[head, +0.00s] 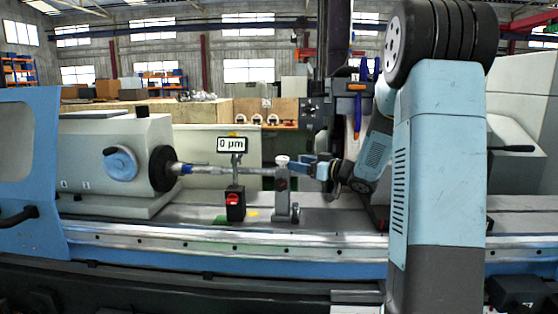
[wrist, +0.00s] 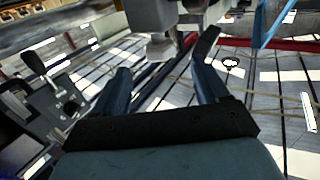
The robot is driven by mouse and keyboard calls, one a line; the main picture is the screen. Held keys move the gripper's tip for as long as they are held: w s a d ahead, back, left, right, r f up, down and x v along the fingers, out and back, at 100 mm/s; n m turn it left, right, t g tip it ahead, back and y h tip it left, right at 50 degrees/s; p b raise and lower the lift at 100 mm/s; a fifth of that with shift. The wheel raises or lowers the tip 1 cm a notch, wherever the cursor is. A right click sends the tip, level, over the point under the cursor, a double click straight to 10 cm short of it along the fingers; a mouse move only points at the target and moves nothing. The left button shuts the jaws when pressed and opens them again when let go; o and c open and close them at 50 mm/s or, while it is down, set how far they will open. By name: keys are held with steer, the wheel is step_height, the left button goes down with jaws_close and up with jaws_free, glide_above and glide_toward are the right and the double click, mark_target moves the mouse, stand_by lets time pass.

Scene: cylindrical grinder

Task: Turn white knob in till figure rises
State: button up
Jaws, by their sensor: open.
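The white knob (head: 282,159) sits on top of a grey upright bracket (head: 282,190) on the grinder bed. A metal shaft (head: 205,169) runs from the chuck toward that bracket. The display (head: 233,144) reads 0 µm and stands on a post left of the knob. My gripper (head: 308,163) is just right of the knob in the head view, with blue fingers pointing left. In the wrist view my gripper (wrist: 165,62) has its two fingers wide apart with nothing held between them.
The headstock (head: 105,140) with a black chuck (head: 163,168) stands at the left. A black box with a red light (head: 233,200) is under the display. The grinding wheel area behind my gripper is partly hidden by my arm. Open bed lies in front.

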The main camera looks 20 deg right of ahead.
mark_target(279, 157)
steer(key=x, duration=0.9)
steer(key=shift+w+a, duration=0.15)
steer(key=shift+a, duration=0.05)
steer(key=c, duration=1)
steer(key=shift+m+t+h, duration=0.4)
steer(key=shift+h, duration=0.1)
steer(key=m+t+h, duration=0.1)
steer(key=m+h, duration=0.1)
steer(key=h, duration=0.1)
steer(key=m+t+h, duration=0.1)
steer(key=m+h, duration=0.1)
steer(key=shift+w+d+t+h, duration=0.1)
steer(key=shift+d+t+h, duration=0.2)
steer(key=shift+h, duration=0.1)
steer(key=shift+d+m+t+h, duration=0.1)
steer(key=shift+m+t+h, duration=0.2)
steer(key=shift+m+h, duration=0.85)
steer(key=shift+h, duration=0.55)
